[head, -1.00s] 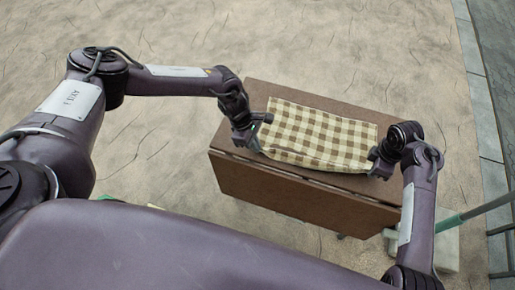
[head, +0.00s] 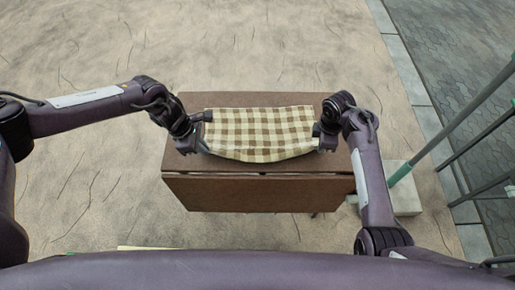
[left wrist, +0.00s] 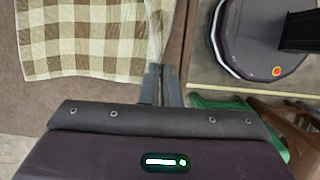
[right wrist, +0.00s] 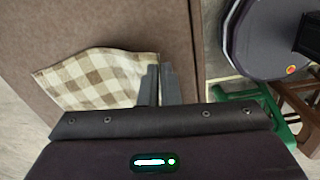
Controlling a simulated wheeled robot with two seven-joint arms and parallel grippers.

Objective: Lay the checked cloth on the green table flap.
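The brown-and-cream checked cloth (head: 262,124) is spread over the top of a brown table (head: 193,101), its near edge bowed between my grippers. My left gripper (head: 204,146) is shut on its near left corner; the left wrist view shows the cloth (left wrist: 85,38) running up to the closed fingers (left wrist: 161,84). My right gripper (head: 326,142) is shut on the near right corner; the cloth (right wrist: 95,80) meets its fingers (right wrist: 158,84) in the right wrist view. Whether the near edge touches the tabletop is unclear. I cannot make out a green table flap.
The brown table's front panel (head: 255,193) hangs down towards me. A pale block (head: 404,196) with a green pole (head: 440,150) stands right of the table. The left wrist view shows a green piece of furniture (left wrist: 222,103) and a brown wooden one (left wrist: 270,122). Floor left of the table is clear.

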